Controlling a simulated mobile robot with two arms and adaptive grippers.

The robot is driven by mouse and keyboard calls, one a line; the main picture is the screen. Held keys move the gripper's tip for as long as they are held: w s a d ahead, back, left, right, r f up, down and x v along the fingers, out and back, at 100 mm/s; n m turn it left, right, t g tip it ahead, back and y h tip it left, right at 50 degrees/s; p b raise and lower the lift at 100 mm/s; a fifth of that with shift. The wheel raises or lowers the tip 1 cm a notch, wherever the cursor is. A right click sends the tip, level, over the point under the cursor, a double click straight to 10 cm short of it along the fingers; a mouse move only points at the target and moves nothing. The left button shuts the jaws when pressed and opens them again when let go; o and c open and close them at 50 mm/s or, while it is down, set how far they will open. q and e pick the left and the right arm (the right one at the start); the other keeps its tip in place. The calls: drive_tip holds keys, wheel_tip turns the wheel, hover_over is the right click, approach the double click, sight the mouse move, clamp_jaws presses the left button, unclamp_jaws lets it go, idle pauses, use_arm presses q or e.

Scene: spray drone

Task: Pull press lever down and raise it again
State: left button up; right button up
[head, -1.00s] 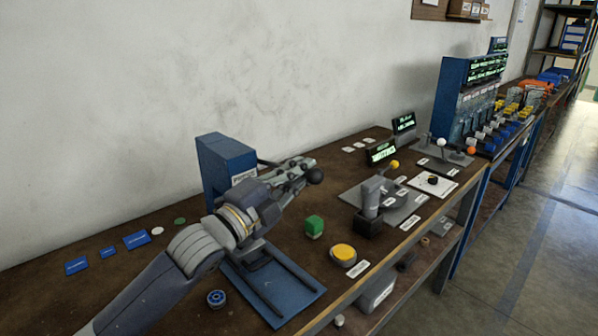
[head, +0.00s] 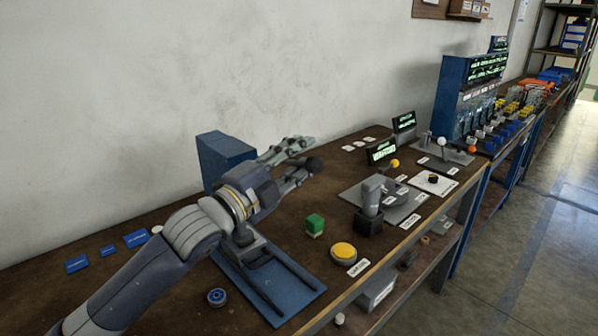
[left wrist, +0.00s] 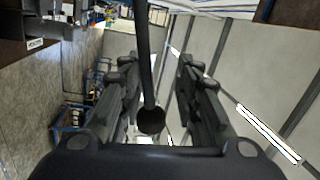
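The press is a blue upright housing (head: 222,155) on a blue base plate (head: 268,282) with dark rails. Its lever ends in a black ball knob (head: 314,164). My left gripper (head: 300,161) is in front of the housing, its fingers spread above and below the lever end. In the left wrist view, the dark lever rod (left wrist: 146,55) and its knob (left wrist: 151,121) lie between the two open fingers, with a visible gap on the right finger's side. My left forearm hides part of the press. My right gripper is not in view.
A green cube (head: 315,225), a yellow button (head: 343,252) and a blue round part (head: 217,297) lie near the press. A grey upright piece in a black base (head: 370,205) stands to the right. Blue plates (head: 136,238) lie at left. A wall runs behind the bench.

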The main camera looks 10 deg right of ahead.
use_arm(q)
wheel_tip(320, 180, up, 5)
drive_tip(key=shift+r, duration=0.1)
drive_tip(key=shift+s+r, duration=0.1)
drive_tip(key=shift+r, duration=0.55)
drive_tip(key=shift+s+a+f, duration=0.1)
drive_tip(key=shift+s+f, duration=0.05)
drive_tip(key=v, duration=1.2)
drive_tip(key=shift+s+d+r, duration=0.25)
drive_tip(key=shift+s+r, duration=0.1)
drive_tip(key=shift+r, duration=0.05)
